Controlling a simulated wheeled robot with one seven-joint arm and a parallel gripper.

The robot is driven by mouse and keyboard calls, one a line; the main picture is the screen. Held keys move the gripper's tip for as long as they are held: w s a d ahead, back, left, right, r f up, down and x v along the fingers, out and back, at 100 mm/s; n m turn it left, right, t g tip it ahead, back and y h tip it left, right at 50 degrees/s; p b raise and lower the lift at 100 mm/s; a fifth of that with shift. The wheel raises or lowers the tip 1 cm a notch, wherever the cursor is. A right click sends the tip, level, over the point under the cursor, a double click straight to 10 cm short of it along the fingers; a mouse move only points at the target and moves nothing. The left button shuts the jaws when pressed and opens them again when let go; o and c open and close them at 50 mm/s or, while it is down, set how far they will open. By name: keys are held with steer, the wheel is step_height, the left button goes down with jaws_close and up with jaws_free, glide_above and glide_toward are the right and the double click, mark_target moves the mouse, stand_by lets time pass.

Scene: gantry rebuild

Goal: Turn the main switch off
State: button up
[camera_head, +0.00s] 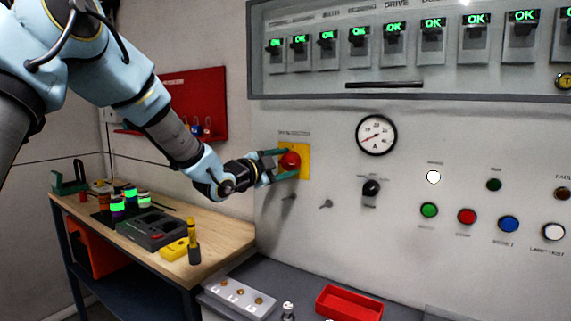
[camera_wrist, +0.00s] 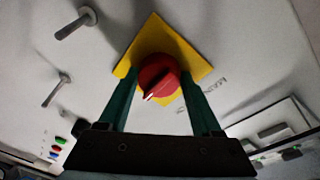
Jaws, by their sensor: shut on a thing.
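The main switch is a red rotary knob (camera_head: 290,161) on a yellow square plate (camera_head: 304,160) on the grey panel. In the wrist view the red knob (camera_wrist: 158,78) sits in front of the yellow plate (camera_wrist: 165,37), with a white pointer mark towards the lower left of the picture. My gripper (camera_head: 284,162) reaches the knob from the left. Its green fingers stand on either side of the knob and are shut on it; in the wrist view the gripper (camera_wrist: 160,88) frames it. The lettering above the plate is too small to read.
Two metal pegs (camera_head: 326,204) stick out below the switch. A black selector knob (camera_head: 371,188) and a round gauge (camera_head: 376,135) are to the right, with several coloured buttons beyond. A wooden workbench (camera_head: 225,236) with tools stands at left. A red tray (camera_head: 349,303) lies below the panel.

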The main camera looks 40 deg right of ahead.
steer(key=shift+f+n+b, duration=0.2)
steer(key=shift+n+b, duration=0.2)
steer(key=shift+b, duration=0.15)
steer(key=n+b, duration=0.2)
steer(key=shift+f+n+b, duration=0.15)
steer(key=shift+n+b, duration=0.25)
steer(key=n+h+b, duration=0.1)
steer(key=n+b, duration=0.2)
steer(key=n, duration=0.2)
steer(key=shift+t, duration=0.4)
steer(key=n+b, duration=0.2)
steer(key=n, duration=0.3)
steer(key=shift+t, duration=0.4)
steer(key=n+t+b, duration=0.1)
steer(key=n, duration=0.4)
steer(key=shift+s+n+b, duration=0.15)
steer(key=shift+n+b, duration=0.15)
steer(key=shift+n, duration=0.3)
steer(key=o, duration=1.4)
